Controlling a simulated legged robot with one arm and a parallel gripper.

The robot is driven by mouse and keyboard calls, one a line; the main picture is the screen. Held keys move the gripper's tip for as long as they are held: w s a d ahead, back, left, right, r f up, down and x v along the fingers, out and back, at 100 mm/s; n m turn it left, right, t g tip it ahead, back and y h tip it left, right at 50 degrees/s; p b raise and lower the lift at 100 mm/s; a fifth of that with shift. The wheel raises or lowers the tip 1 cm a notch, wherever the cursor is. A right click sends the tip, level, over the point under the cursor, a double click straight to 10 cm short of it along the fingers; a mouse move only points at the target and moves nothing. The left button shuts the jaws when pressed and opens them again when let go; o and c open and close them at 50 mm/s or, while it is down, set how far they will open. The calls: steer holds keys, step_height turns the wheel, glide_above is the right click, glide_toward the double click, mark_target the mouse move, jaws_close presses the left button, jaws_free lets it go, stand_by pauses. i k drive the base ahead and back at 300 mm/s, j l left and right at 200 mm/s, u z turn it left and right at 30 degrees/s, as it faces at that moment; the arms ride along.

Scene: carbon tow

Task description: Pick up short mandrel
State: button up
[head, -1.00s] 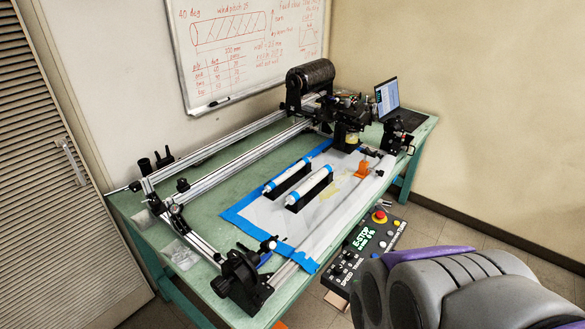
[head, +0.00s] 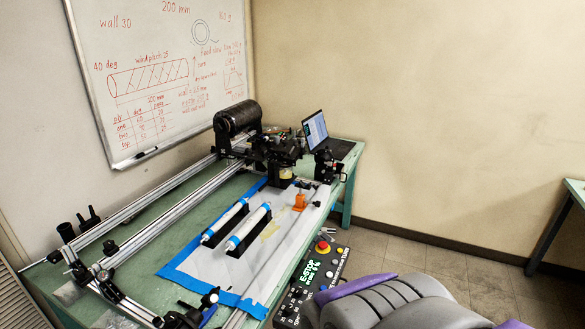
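Two white mandrels with blue ends lie in black holders on a pale sheet edged with blue tape, on the green table. The left mandrel (head: 225,222) looks a little shorter than the right mandrel (head: 248,228), though the view makes this hard to judge. They lie side by side, apart from each other. My grey and purple arm fills the bottom right. My gripper's fingertips are not in view, so I cannot see whether it holds anything.
A control panel with a red E-stop button (head: 323,247) is at the near edge. Open floor lies to the right.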

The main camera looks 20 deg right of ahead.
mark_target(210, 233)
steer(key=i+l+z, duration=0.2)
steer(key=i+l, duration=1.35)
